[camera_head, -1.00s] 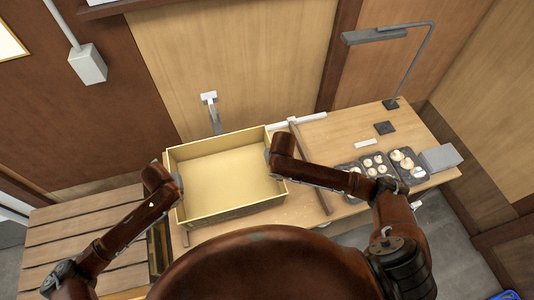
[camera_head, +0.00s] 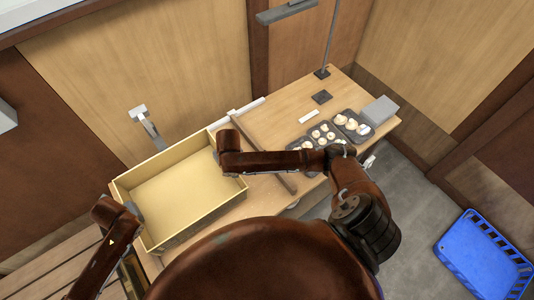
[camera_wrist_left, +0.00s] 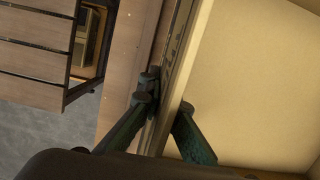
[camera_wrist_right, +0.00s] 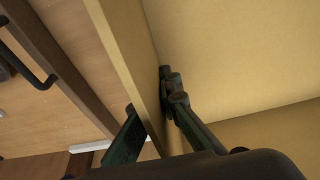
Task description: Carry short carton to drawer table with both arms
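The short carton (camera_head: 158,243) is a yellow, open-topped, empty box in front of me, over the left part of the wooden table (camera_head: 290,92). I cannot tell whether its bottom touches the tabletop. My left gripper (camera_head: 130,212) is at its left wall; the left wrist view shows one finger on each side of that wall (camera_wrist_left: 171,75). My right gripper (camera_head: 219,158) is at the right wall; the right wrist view shows its fingers straddling that wall (camera_wrist_right: 128,50). Both appear shut on the carton. I cannot tell for sure which table is the drawer table.
Dark trays of mushrooms (camera_head: 322,134), a grey box (camera_head: 381,109) and a lamp (camera_head: 323,72) stand on the table's right part. A raised strip (camera_head: 266,158) crosses the tabletop. A slatted wooden surface (camera_head: 50,272) lies lower left. A blue crate (camera_head: 485,255) is on the floor right.

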